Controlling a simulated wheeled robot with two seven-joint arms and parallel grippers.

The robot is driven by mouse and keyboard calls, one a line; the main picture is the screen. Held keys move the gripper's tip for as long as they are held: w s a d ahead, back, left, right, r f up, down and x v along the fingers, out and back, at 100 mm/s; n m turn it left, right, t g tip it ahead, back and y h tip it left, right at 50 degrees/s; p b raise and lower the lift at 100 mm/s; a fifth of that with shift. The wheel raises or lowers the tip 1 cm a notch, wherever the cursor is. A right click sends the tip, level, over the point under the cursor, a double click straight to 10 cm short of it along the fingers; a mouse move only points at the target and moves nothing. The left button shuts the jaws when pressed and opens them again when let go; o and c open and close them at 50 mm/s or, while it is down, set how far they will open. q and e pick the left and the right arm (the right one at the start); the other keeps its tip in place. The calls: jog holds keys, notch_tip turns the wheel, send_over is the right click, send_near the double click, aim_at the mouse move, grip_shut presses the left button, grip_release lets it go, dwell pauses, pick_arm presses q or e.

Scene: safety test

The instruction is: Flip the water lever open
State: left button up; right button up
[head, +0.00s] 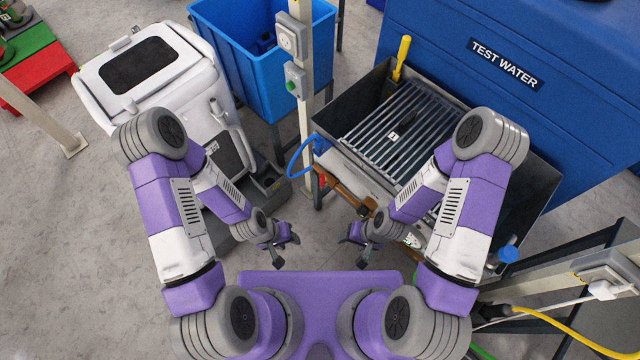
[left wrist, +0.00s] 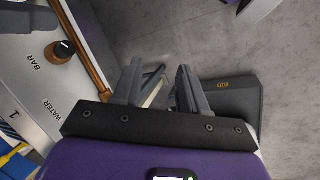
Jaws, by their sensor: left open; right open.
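I cannot pick out the water lever with certainty. In the head view a blue round handle (head: 508,253) sticks out at the lower right of the metal basin (head: 345,125). My left gripper (head: 287,250) is open and empty, left of the basin's front. Its two fingers (left wrist: 166,85) stand apart in the left wrist view. My right gripper (head: 353,250) is open, near the basin's front, partly hidden by its arm.
A blue TEST WATER tank (head: 580,90) stands behind the basin. A yellow-handled tool (head: 402,55) leans in the basin. A white machine (head: 150,75), a blue bin (head: 240,60) and a post (head: 305,120) stand at the left. A yellow cable (head: 560,320) runs at the lower right.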

pick_arm(q)
jog(key=shift+w, duration=0.1)
jog(key=shift+c, duration=1.2)
jog(key=shift+m, duration=0.8)
jog(key=w+f+b, duration=0.2)
jog(key=w, duration=0.1)
jog(key=w+f+b, duration=0.1)
jog(key=w, duration=0.1)
jog(key=shift+w+d, duration=0.1)
jog(key=shift+w, duration=0.1)
grip_shut()
jog(key=w+a+r+m+h+b, duration=0.1)
jog(key=w+m+b, duration=0.3)
jog(key=w, duration=0.7)
jog(key=w+a+r+m+h+b, duration=0.1)
jog(key=w+r+m+h+b, duration=0.1)
jog(key=w+m+b, duration=0.3)
jog(key=w+r+b, duration=0.1)
jog(key=w+b, duration=0.2)
jog(key=w, duration=0.3)
jog(key=shift+a+r, duration=0.3)
jog(key=shift+r, duration=0.1)
